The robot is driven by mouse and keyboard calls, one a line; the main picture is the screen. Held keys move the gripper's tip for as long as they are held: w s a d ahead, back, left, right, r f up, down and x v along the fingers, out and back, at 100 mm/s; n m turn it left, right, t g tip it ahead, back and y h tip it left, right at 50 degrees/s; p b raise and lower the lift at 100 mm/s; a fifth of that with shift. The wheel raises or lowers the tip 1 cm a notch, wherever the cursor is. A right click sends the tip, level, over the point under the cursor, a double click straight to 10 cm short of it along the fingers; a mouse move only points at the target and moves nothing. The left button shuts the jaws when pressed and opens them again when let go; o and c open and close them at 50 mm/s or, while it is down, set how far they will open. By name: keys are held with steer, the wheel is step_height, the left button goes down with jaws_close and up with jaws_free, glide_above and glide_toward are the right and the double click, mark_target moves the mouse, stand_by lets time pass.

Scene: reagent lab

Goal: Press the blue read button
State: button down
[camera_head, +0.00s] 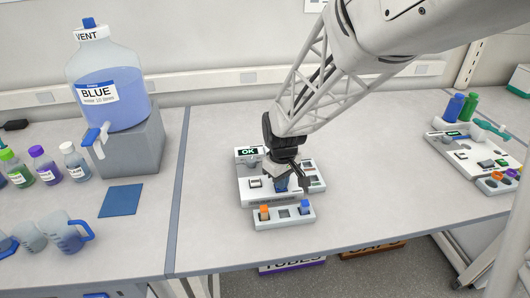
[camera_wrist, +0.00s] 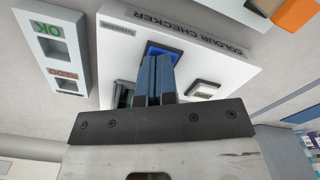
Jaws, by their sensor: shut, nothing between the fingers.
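The white colour checker (camera_head: 243,190) stands in the middle of the bench; its printed name shows in the wrist view (camera_wrist: 232,50). The blue button (camera_wrist: 178,49) is on its face, partly hidden behind my fingers. My gripper (camera_wrist: 155,62) is shut and empty, its blue-grey fingertips overlapping the button's lower left part. I cannot tell whether they touch it. In the head view my gripper (camera_head: 281,188) points down over the checker and hides the button.
A pale button or window (camera_wrist: 204,89) lies beside the blue one. A white rack (camera_head: 284,225) with an orange and a blue item stands in front of the checker. A panel marked OK (camera_wrist: 49,29) lies beside it. A blue carboy (camera_head: 120,100) and bottles stand left.

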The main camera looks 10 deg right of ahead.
steer(key=shift+r, duration=3.45)
steer(key=shift+s+r, duration=0.1)
steer(key=shift+s+r, duration=0.15)
steer(key=s+d+r+m+t, duration=0.1)
steer(key=s+r+m, duration=0.2)
steer(key=s, duration=0.8)
steer(key=s+d+r+m+t, duration=0.1)
steer(key=s+d+r+m, duration=0.1)
steer(key=s+r, duration=0.4)
steer(key=s+m, duration=0.1)
steer(key=s, duration=0.3)
steer(key=shift+s+d+t, duration=0.3)
steer(key=shift+s, duration=0.1)
